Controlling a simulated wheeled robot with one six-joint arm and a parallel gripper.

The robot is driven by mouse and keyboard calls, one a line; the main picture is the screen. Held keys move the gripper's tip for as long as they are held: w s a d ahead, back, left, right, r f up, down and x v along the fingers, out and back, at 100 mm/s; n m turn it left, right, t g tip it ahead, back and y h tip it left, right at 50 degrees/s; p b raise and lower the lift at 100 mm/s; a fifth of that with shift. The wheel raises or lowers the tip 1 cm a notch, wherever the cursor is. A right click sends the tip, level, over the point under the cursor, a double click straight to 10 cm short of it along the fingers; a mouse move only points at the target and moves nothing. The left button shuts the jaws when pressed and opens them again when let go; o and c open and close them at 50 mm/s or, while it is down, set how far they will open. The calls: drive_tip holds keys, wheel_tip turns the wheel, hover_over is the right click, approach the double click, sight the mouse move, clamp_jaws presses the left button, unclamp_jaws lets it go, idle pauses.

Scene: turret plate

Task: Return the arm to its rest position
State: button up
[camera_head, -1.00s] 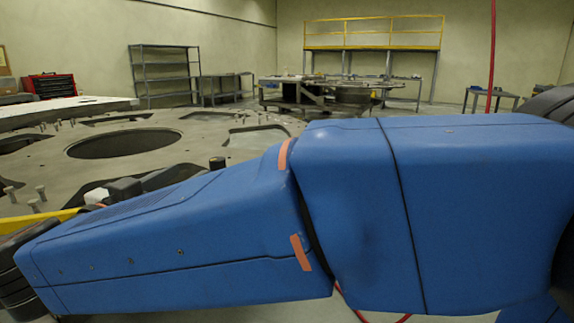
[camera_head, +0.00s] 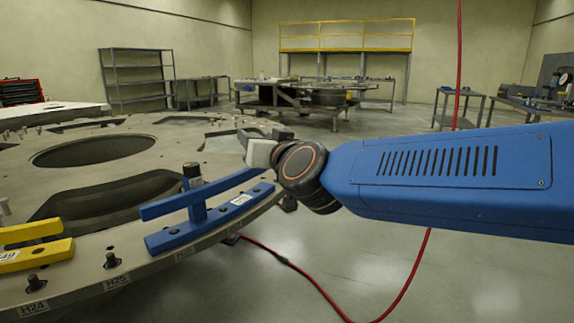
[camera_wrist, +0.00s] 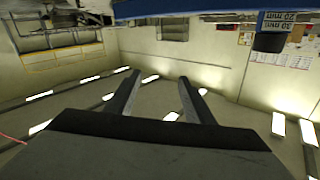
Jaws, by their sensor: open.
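My arm, blue with a dark wrist joint, reaches in from the right edge of the head view. Its wrist end is beside the rim of the large grey turret plate (camera_head: 120,250). In the wrist view my gripper (camera_wrist: 158,82) has two dark fingers standing apart with nothing between them. The room beyond appears upside down there. In the head view the fingers cannot be made out clearly behind the wrist joint.
A blue bracket (camera_head: 205,215) and a yellow bracket (camera_head: 35,252) sit on the plate's near rim, with upright bolts nearby. A red cable (camera_head: 330,300) runs over the floor. Shelves (camera_head: 138,80) and a yellow-railed platform (camera_head: 345,35) stand far back. Floor at the lower right looks clear.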

drive_tip(key=s+d+f+g+h, duration=0.1)
drive_tip(key=s+d+f+g, duration=0.1)
drive_tip(key=s+d+f, duration=0.35)
drive_tip(key=s+d+f+g+h, duration=0.1)
drive_tip(key=s+d+f+g, duration=0.15)
drive_tip(key=d+f, duration=0.55)
drive_tip(key=s+d+f+g+h, duration=0.1)
drive_tip(key=s+d+f+g, duration=0.1)
drive_tip(key=s+d+f, duration=0.45)
drive_tip(key=s+d+f+m+g+h, duration=0.1)
drive_tip(key=s+d+f+g+h, duration=0.1)
drive_tip(key=s+d+f, duration=0.3)
drive_tip(key=s+d+f+m+g+h, duration=0.2)
drive_tip(key=s+d+f, duration=0.3)
drive_tip(key=d, duration=0.5)
drive_tip(key=shift+s+d+f+g+h, duration=0.15)
drive_tip(key=shift+s+d+g+h, duration=0.3)
drive_tip(key=shift+s, duration=0.7)
drive_tip(key=shift+a, duration=0.2)
